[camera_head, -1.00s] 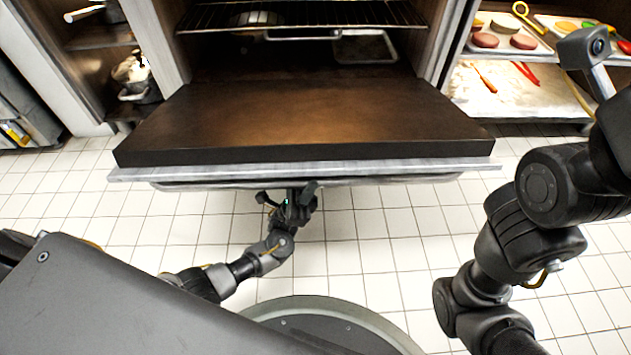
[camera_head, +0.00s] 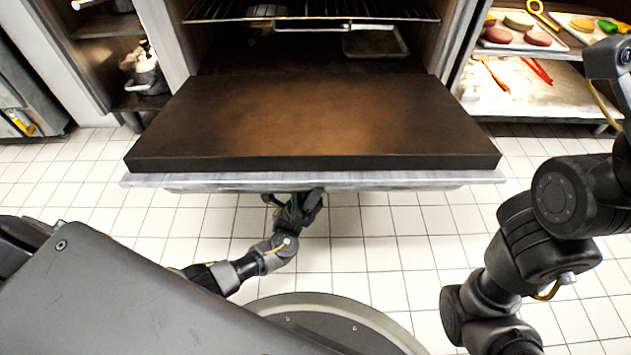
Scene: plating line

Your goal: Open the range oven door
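The range oven door (camera_head: 315,125) is folded down, its dark inner face up and about level, with a pale metal front edge (camera_head: 315,181) toward me. The oven interior shows behind it. My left gripper (camera_head: 291,203) is under the front edge of the door, partly hidden by it, near the middle. Its fingers are too hidden to tell whether they are open or shut, or touching the handle. The handle is hidden beneath the edge. My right arm (camera_head: 540,225) is at the right, and its gripper is out of the picture.
A wire rack (camera_head: 315,12) and a tray (camera_head: 374,42) are inside the oven. Shelves with food trays (camera_head: 520,35) stand at the right, and a shelf with a dark pot (camera_head: 145,78) at the left. The tiled floor (camera_head: 375,250) below the door is clear.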

